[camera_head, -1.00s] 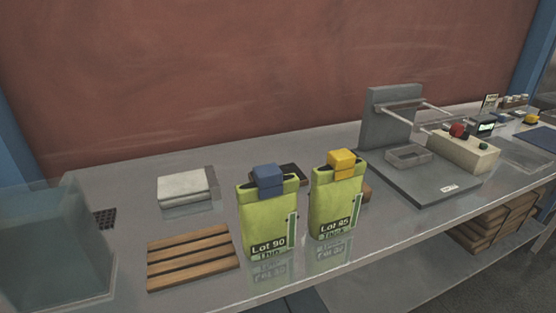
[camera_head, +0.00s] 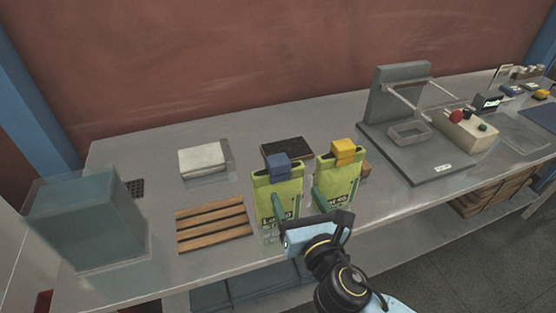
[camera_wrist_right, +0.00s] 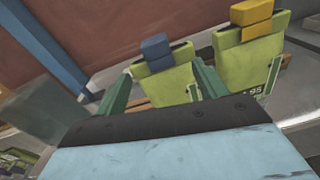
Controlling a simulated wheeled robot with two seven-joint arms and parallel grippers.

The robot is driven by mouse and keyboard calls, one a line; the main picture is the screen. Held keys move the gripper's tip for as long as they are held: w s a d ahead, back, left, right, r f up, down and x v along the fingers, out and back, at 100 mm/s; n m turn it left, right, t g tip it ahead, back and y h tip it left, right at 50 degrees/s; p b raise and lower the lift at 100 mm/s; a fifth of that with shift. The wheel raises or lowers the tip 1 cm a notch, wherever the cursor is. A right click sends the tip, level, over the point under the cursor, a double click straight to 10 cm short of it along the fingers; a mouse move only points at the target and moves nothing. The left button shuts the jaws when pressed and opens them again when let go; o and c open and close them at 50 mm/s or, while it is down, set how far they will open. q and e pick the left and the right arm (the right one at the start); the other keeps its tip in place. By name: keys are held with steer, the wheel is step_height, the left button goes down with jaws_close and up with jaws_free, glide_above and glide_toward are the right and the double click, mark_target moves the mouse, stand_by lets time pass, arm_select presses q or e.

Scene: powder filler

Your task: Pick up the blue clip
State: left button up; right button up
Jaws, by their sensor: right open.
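The blue clip (camera_head: 278,165) sits on the top edge of a lime-green bag (camera_head: 268,193), the left one of two upright bags. It also shows in the right wrist view (camera_wrist_right: 157,52), ahead of and between my fingers. A yellow clip (camera_head: 343,150) sits on the right bag (camera_head: 340,176), labelled Lot 95 earlier. My right gripper (camera_head: 297,194) is open and empty, its green fingers reaching toward the left bag from the front, one finger between the bags. In the wrist view its fingers (camera_wrist_right: 162,80) stand apart, short of the clip. My left gripper is not in view.
A wooden slatted rack (camera_head: 213,226) and a white block (camera_head: 203,158) lie left of the bags. A translucent grey bin (camera_head: 88,228) stands at the far left. A grey machine (camera_head: 400,100) with a red knob unit stands right. A dark block (camera_head: 288,147) lies behind the bags.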

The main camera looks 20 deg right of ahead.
mark_target(276, 159)
steer(key=w, duration=0.2)
steer(key=w+n, duration=0.1)
steer(key=w, duration=0.2)
steer(key=w+a+r+n+p, duration=0.1)
steer(key=w, duration=0.2)
steer(key=shift+w+t+y, duration=0.15)
steer(key=shift+t+y, duration=0.15)
steer(key=w, duration=0.3)
steer(key=w+f, duration=0.1)
steer(key=w, duration=0.1)
steer(key=shift+w+d, duration=0.15)
steer(key=c, duration=1.1)
